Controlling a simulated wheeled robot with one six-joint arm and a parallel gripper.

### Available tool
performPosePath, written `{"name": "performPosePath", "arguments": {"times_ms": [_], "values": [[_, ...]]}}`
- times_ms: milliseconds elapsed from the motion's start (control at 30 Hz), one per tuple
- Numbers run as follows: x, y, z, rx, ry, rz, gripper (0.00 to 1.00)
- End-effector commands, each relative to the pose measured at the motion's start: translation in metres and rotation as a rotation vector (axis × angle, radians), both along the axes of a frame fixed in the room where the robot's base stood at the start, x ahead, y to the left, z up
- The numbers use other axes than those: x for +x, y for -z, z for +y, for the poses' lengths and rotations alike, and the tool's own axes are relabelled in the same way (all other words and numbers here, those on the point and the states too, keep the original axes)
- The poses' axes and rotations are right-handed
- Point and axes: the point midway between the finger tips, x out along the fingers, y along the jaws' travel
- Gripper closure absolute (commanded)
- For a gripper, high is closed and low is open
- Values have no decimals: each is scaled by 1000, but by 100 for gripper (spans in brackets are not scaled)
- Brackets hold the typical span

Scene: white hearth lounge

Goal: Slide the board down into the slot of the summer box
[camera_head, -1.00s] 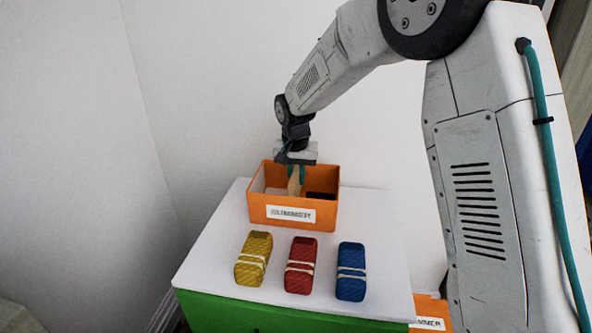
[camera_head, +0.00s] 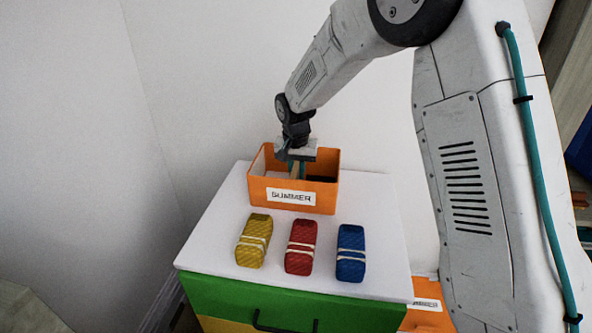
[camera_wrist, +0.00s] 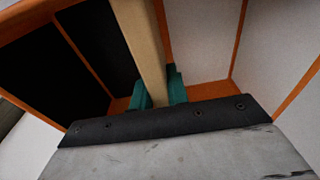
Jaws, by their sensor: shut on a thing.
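The summer box (camera_head: 330,197) is orange, open at the top, with a white label reading SUMMER on its front. It stands at the back of a white cabinet top. My gripper (camera_head: 297,170) reaches down into it from above, shut on the tan wooden board. In the wrist view the board (camera_wrist: 143,40) is a narrow upright strip between my teal fingertips (camera_wrist: 158,92). The box's interior (camera_wrist: 205,45) shows black panels on the left and pale panels on the right, with orange edges. The board's lower end and the slot are hidden, so I cannot tell if they meet.
Yellow (camera_head: 254,240), red (camera_head: 301,247) and blue (camera_head: 351,252) banded bundles lie in a row in front of the box on the white top (camera_head: 215,235). Another labelled orange box (camera_head: 425,310) stands lower at the right. White walls are close behind and left.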

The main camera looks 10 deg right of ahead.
Motion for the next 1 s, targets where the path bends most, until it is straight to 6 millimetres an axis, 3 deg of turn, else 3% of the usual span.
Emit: {"name": "performPosePath", "arguments": {"times_ms": [33,67,133,467,800,1000], "values": [[0,0,0,0,0,0,100],[0,0,0,0,0,0,76],[0,0,0,0,0,0,58],[0,-4,0,0,0,0,58],[-5,-57,3,1,0,-3,58],[-10,-79,3,0,-2,-1,58]]}}
